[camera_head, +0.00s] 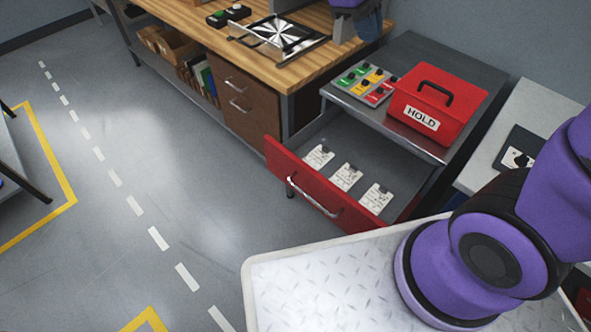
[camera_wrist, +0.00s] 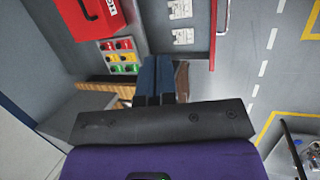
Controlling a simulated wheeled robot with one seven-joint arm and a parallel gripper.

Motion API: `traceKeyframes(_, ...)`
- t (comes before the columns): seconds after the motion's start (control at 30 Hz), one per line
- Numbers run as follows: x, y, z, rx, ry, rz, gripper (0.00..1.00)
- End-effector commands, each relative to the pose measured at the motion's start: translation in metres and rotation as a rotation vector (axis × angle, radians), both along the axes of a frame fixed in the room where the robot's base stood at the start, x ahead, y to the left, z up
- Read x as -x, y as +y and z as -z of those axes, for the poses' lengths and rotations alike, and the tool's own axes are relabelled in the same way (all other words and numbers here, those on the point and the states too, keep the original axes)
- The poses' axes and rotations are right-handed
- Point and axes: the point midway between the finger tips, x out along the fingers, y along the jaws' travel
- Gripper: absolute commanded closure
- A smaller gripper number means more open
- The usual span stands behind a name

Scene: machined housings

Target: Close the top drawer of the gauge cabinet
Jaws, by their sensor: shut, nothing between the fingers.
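The gauge cabinet (camera_head: 425,58) is grey metal, and its top drawer (camera_head: 330,205) with a red front is pulled out. A pale bar handle (camera_head: 312,198) runs along the front. Several white labelled cards lie inside the drawer. In the wrist view the red drawer front (camera_wrist: 217,45) is at the top, right of centre. My gripper (camera_wrist: 158,60) has dark blue fingers, shut together with nothing between them. It also shows at the top edge of the head view (camera_head: 369,27), over the workbench side, apart from the drawer.
A red HOLD box (camera_head: 437,100) and a tray of coloured pieces (camera_head: 365,82) stand on the cabinet top. A wooden workbench (camera_head: 262,55) with brown drawers (camera_head: 240,98) adjoins at the left. Open floor (camera_head: 130,130) lies in front.

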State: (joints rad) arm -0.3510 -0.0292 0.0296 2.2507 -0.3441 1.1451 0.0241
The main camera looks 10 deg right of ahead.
Motion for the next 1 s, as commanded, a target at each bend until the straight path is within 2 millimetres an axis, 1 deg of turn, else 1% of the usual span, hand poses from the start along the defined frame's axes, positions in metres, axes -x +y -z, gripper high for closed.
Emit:
traceKeyframes(0.03, -0.007, 0.009, 0.010, 0.028, 0.030, -0.030, 1.00)
traceKeyframes(0.2, -0.026, 0.033, 0.038, 0.125, 0.114, -0.120, 1.00)
traceKeyframes(0.37, -0.041, 0.057, 0.068, 0.220, 0.185, -0.208, 1.00)
traceKeyframes(0.5, -0.051, 0.079, 0.097, 0.304, 0.244, -0.284, 1.00)
traceKeyframes(0.57, -0.054, 0.089, 0.110, 0.341, 0.265, -0.318, 1.00)
traceKeyframes(0.7, -0.060, 0.112, 0.142, 0.430, 0.316, -0.398, 1.00)
traceKeyframes(0.87, -0.062, 0.137, 0.182, 0.532, 0.369, -0.490, 1.00)
traceKeyframes(1.0, -0.060, 0.159, 0.219, 0.624, 0.408, -0.570, 1.00)
